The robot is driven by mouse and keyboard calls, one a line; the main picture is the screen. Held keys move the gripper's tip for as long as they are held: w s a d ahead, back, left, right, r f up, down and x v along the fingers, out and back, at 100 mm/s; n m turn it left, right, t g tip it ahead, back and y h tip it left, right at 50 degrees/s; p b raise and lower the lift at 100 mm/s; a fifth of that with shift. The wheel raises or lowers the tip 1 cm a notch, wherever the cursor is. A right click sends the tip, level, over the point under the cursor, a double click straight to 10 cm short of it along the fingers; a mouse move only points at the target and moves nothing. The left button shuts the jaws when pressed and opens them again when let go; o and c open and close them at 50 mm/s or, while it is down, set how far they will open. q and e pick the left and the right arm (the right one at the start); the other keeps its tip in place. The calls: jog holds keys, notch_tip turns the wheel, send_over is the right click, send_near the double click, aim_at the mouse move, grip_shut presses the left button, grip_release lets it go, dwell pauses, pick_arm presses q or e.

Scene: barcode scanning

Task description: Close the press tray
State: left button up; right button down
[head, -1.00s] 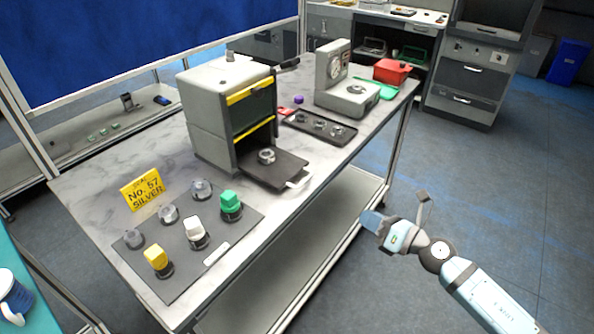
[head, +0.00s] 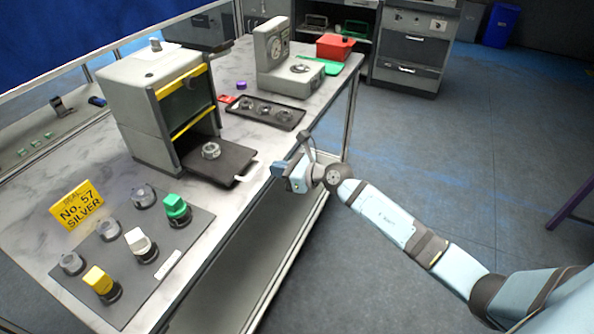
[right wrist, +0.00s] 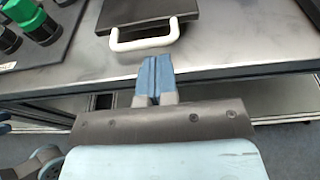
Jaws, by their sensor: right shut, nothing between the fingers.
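The press (head: 160,105) is a grey box with yellow-striped edges on the table's left part. Its dark press tray (head: 222,163) is slid out toward the table's front edge, with a round metal piece (head: 211,151) on it. The tray's white handle (head: 246,173) faces me; in the right wrist view the handle (right wrist: 145,43) is just ahead of my fingertips. My right gripper (head: 278,170) is shut and empty, in front of the table edge, to the right of the handle and apart from it. It also shows in the right wrist view (right wrist: 155,62).
A dark mat (head: 130,255) with colored-top stamps lies at front left, beside a yellow sign (head: 76,205). A dark tray (head: 265,112) with several round pieces and a grey dial device (head: 285,65) stand behind.

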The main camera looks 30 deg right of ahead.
aim_at(249, 161)
jog(key=shift+x, duration=1.6)
jog(key=x, duration=0.2)
jog(key=r+x, duration=0.1)
jog(key=x, duration=0.2)
jog(key=shift+d, duration=0.1)
